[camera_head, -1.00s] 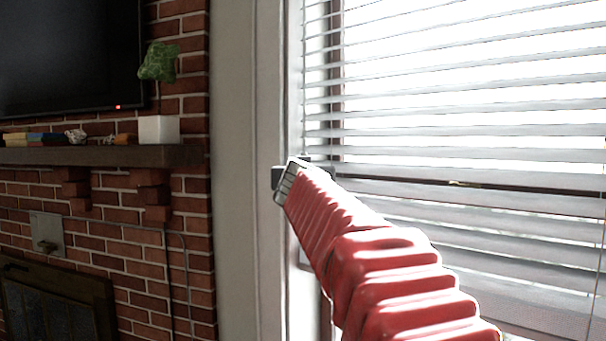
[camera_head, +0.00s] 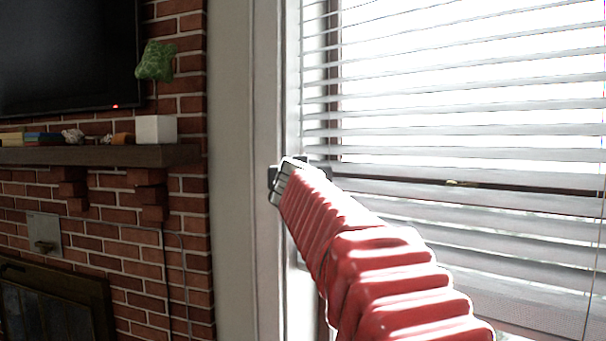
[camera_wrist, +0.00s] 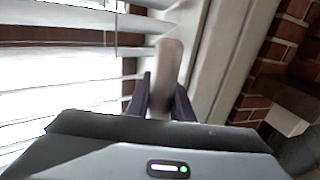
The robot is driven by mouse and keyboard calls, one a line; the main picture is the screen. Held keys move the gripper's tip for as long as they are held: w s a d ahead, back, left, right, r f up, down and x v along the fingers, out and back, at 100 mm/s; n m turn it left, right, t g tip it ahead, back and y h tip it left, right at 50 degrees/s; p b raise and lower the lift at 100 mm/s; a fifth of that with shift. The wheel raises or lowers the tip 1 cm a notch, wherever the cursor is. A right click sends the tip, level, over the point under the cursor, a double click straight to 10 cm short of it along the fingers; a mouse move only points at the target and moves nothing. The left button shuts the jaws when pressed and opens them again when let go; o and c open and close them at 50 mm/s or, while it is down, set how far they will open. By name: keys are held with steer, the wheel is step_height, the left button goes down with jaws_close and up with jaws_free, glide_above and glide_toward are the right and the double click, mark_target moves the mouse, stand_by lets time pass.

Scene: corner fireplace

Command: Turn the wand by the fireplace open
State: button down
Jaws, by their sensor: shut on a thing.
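The wand (camera_wrist: 166,62) shows in the wrist view as a pale, blurred upright rod with a brownish lower part. It stands between the two dark fingers of my gripper (camera_wrist: 160,100), which are shut on it. In the head view my gripper (camera_head: 298,165) is at the left edge of the window blind, and its fingertips and the wand are hidden behind my red arm. The white blind (camera_head: 470,130) hangs over the window, with bright light between its slats.
The pale window trim (camera_head: 235,200) is just left of my gripper. Further left is the brick fireplace wall (camera_head: 185,240) with a dark mantel (camera_head: 100,155).

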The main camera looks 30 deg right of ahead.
steer(key=shift+m+g+h, duration=0.6)
steer(key=shift+h, duration=0.1)
steer(key=shift+s+d+m+g+h, duration=0.15)
steer(key=shift+s+m+g+h, duration=0.05)
steer(key=shift+m+g+h, duration=0.65)
steer(key=shift+s+d+m+g+h, duration=0.2)
steer(key=shift+m+g+h, duration=0.4)
steer(key=shift+g, duration=0.35)
steer(key=shift+s+d+m+g+h, duration=0.1)
steer(key=shift+s+m+g+h, duration=0.1)
steer(key=shift+m+g+h, duration=0.6)
steer(key=shift+g, duration=0.3)
steer(key=c, duration=1.6)
jaws_free()
steer(key=shift+d, duration=0.1)
steer(key=shift+o, duration=0.2)
steer(key=shift+s, duration=0.1)
steer(key=v, duration=1.4)
steer(key=shift+d, duration=0.1)
